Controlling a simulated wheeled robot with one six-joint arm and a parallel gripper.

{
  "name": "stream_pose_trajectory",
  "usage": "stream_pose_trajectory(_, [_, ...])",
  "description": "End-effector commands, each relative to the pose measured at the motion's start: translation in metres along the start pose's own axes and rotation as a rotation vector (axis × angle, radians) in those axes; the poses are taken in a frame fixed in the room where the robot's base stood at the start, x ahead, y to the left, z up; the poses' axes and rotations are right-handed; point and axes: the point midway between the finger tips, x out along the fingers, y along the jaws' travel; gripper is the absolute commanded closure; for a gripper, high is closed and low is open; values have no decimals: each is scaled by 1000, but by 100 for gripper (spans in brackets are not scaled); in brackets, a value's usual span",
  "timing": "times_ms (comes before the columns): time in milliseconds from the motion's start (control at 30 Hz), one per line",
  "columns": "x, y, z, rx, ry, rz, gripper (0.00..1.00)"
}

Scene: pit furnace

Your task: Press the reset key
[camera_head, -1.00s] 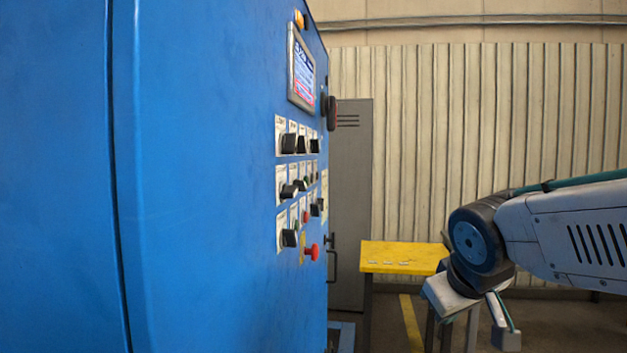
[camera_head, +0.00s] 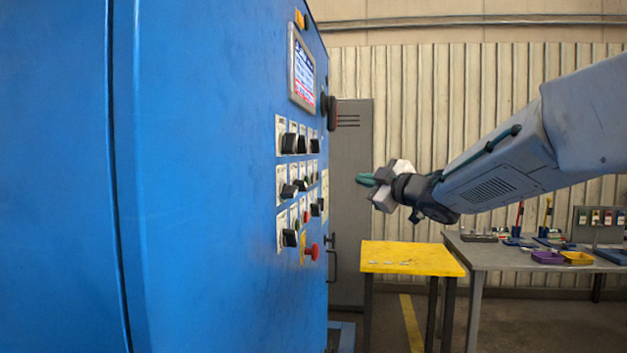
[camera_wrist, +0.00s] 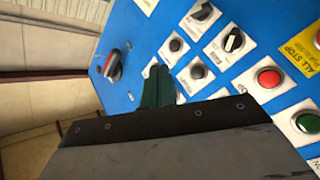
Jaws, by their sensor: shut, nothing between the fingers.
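The blue control cabinet (camera_head: 210,180) carries a panel of labelled knobs and buttons, seen at a steep angle. In the wrist view the panel shows a black push button (camera_wrist: 175,45), another black button (camera_wrist: 197,72), a red button (camera_wrist: 268,78) and a green button (camera_wrist: 308,122). Their labels are too small to read, so I cannot tell which is the reset key. My gripper (camera_head: 364,180) is shut and empty, to the right of the panel and apart from it in the head view. In the wrist view its dark green fingertips (camera_wrist: 157,85) hide part of the panel.
Black selector knobs (camera_wrist: 235,40) and a red-and-black rotary handle (camera_wrist: 113,66) stick out around the buttons. A red mushroom button (camera_head: 313,252) juts from the lower panel. A yellow table (camera_head: 412,258) and a grey workbench (camera_head: 500,258) with trays stand behind.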

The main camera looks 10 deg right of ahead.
Motion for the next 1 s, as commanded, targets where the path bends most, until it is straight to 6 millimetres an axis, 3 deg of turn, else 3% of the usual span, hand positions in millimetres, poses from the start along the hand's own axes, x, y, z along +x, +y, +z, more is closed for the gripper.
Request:
stream_pose_trajectory(433, [6, -5, -5, 1, 0, -1, 100])
stream_pose_trajectory(1000, [55, -40, -41, 0, 1, 0, 100])
